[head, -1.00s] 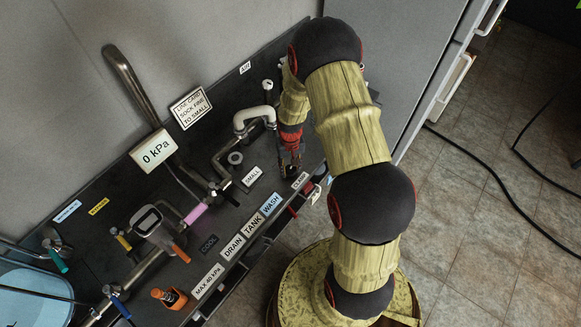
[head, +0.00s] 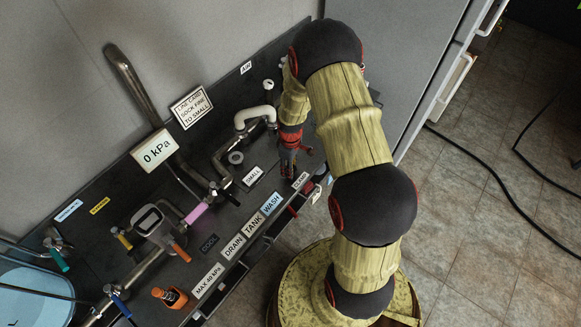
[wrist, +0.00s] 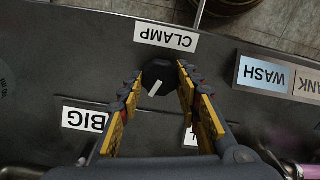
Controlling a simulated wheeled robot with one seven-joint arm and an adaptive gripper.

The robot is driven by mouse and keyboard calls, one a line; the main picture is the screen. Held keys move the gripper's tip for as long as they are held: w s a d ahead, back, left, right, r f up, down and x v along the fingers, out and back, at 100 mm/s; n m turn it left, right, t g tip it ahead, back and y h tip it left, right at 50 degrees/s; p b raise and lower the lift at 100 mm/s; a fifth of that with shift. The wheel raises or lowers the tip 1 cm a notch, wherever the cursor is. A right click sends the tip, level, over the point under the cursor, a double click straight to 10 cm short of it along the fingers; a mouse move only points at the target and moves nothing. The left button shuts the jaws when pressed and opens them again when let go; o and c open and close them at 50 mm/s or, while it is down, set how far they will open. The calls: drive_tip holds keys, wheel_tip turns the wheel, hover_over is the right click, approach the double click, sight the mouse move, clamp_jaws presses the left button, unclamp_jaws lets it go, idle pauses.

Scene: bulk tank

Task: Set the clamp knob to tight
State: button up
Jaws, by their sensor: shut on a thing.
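The clamp knob (wrist: 159,74) is black with a white pointer mark. In the wrist view it sits just below the CLAMP label (wrist: 166,36), its mark slanting to the lower left. My gripper (wrist: 160,79) has one finger on each side of the knob and is shut on it. In the head view my gripper (head: 288,165) reaches down to the right end of the dark bench, and I cannot make out the knob there. The CLAMP label (head: 301,180) lies just in front of my gripper.
A BIG label (wrist: 85,119) lies to the left in the wrist view. The WASH label (head: 272,203), TANK label (head: 254,224) and SMALL label (head: 253,175) are left of my gripper. A white curved pipe (head: 254,115) rises behind, left of my arm.

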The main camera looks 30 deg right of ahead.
drive_tip(key=shift+n, duration=1.1)
drive_tip(key=o, duration=1.2)
drive_tip(key=shift+c, duration=0.2)
wheel_tip(320, 180, up, 12)
